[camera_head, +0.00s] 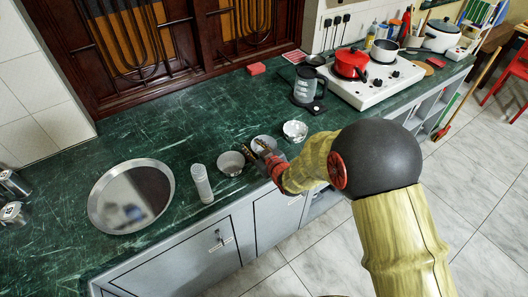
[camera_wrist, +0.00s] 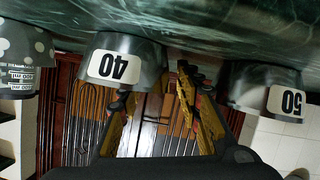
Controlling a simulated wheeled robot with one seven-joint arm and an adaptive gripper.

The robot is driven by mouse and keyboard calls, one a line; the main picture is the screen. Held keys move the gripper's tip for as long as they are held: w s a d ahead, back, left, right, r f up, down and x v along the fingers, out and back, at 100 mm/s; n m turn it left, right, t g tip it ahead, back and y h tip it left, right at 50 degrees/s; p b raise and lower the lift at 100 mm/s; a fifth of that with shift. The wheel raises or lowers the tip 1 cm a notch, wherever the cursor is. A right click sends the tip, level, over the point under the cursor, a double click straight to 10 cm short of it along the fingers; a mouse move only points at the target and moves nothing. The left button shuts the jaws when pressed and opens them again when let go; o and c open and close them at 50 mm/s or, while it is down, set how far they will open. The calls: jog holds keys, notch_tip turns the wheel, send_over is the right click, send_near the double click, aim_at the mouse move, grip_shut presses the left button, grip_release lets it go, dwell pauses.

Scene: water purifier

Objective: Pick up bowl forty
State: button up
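Bowl forty is a grey bowl with a white label reading 40 (camera_wrist: 115,62), and it shows upside down in the wrist view. In the head view, it is the middle bowl (camera_head: 264,141) of three on the green counter, partly hidden by my gripper (camera_head: 256,149). In the wrist view, my gripper (camera_wrist: 157,95) has its fingers spread apart. One fingertip overlaps the picture of the bowl's rim; the other is beside the bowl. I cannot tell whether either touches it. Nothing is visibly held.
A bowl labelled 50 (camera_wrist: 265,85) and a spotted bowl (camera_wrist: 25,60) stand on either side. A clear cylinder (camera_head: 201,184) and a round metal tray (camera_head: 131,214) are left on the counter (camera_head: 165,137).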

jog(key=c, duration=0.3)
grip_shut()
dwell(0.5)
